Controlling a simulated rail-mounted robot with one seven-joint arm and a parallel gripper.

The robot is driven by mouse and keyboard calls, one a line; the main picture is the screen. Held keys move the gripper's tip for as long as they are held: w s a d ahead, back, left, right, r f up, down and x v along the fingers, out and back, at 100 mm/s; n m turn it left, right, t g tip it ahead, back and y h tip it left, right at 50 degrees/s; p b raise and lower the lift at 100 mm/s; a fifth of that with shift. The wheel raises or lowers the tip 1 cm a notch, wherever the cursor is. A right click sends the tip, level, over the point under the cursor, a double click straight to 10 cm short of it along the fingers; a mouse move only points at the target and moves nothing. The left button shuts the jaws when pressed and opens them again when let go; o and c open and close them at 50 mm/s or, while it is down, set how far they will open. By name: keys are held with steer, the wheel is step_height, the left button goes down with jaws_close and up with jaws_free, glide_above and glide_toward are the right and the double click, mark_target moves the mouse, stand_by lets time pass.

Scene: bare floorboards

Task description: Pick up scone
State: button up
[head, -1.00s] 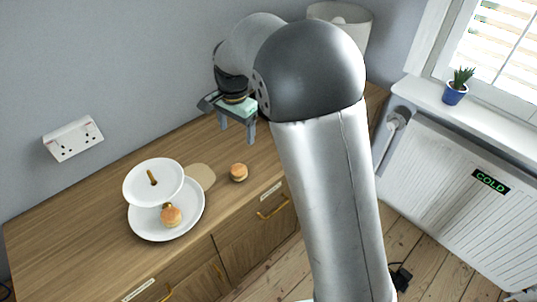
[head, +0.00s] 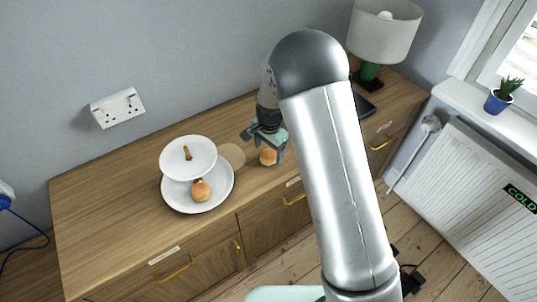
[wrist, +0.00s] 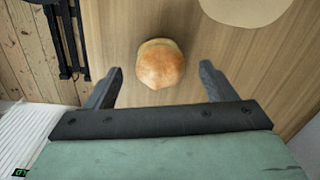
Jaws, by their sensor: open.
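A round, golden-topped scone (head: 267,156) sits on the wooden cabinet top, to the right of a round tan board (head: 233,154). A second scone (head: 201,191) sits on the lower plate of a white two-tier stand (head: 172,197). My gripper (head: 264,150) is at the first scone, from above. In the wrist view the scone (wrist: 160,64) lies just beyond and between the open fingertips (wrist: 161,72), with clear space on both sides. The gripper is empty. My arm hides part of the cabinet top to the right.
A lamp with a green base (head: 370,72) and a dark flat object (head: 364,106) stand at the cabinet's right end. A wall socket (head: 117,107) is behind. The cabinet top (head: 95,205) left of the stand is clear.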

steer(key=shift+f, duration=1.15)
steer(key=c, duration=1.1)
steer(key=shift+o, duration=0.2)
steer(key=shift+r, duration=0.1)
